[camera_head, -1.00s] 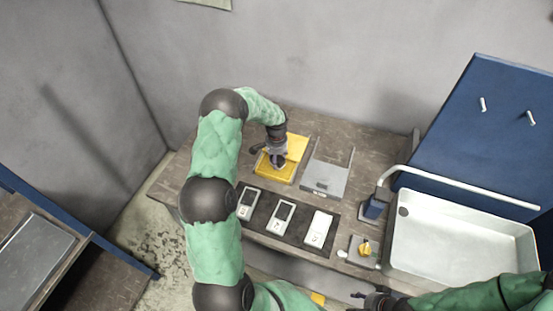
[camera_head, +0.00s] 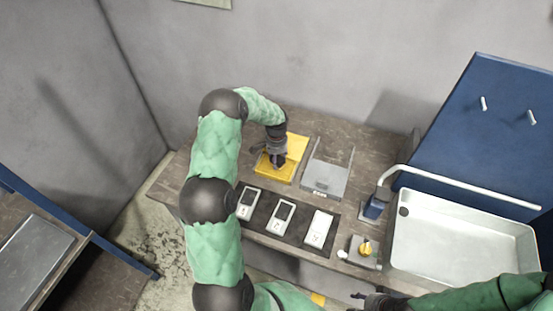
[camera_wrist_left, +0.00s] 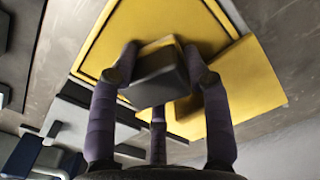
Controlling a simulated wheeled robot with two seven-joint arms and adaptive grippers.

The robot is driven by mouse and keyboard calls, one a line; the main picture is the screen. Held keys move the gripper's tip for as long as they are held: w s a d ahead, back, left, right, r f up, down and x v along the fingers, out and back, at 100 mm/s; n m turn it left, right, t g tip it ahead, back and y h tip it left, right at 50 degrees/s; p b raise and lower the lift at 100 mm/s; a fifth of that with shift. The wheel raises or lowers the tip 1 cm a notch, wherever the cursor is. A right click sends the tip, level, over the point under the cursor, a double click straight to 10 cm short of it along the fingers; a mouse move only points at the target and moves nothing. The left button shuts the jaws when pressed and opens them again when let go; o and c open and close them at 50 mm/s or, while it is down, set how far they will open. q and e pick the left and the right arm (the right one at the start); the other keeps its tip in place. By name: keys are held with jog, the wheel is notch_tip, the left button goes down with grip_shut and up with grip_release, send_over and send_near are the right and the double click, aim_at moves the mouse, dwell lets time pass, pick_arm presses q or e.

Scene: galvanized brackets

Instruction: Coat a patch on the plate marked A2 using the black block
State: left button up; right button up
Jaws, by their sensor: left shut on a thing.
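My left gripper (camera_head: 277,160) is shut on the black block (camera_wrist_left: 160,78), which shows between its fingers in the left wrist view. It is over the front part of the yellow open case (camera_head: 263,171); I cannot tell whether the block touches it. Three pale plates lie in a row on a dark strip. The left plate (camera_head: 244,212) and middle plate (camera_head: 275,229) each have a dark patch. The right plate (camera_head: 318,228) shows no dark patch. Their marks are too small to read surely. My right gripper (camera_head: 372,298) is at the lower edge, its fingers unclear.
A grey open case (camera_head: 326,179) stands right of the yellow one. A small stand with a yellow knob (camera_head: 364,249) is near the front edge. A white sink basin (camera_head: 460,235), a pale curved spout (camera_head: 450,183) and a blue panel (camera_head: 480,130) are at the right.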

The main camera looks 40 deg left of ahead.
dwell(0.4)
pick_arm(q)
jog(key=shift+r+p, duration=1.8)
jog(key=shift+r, duration=1.65)
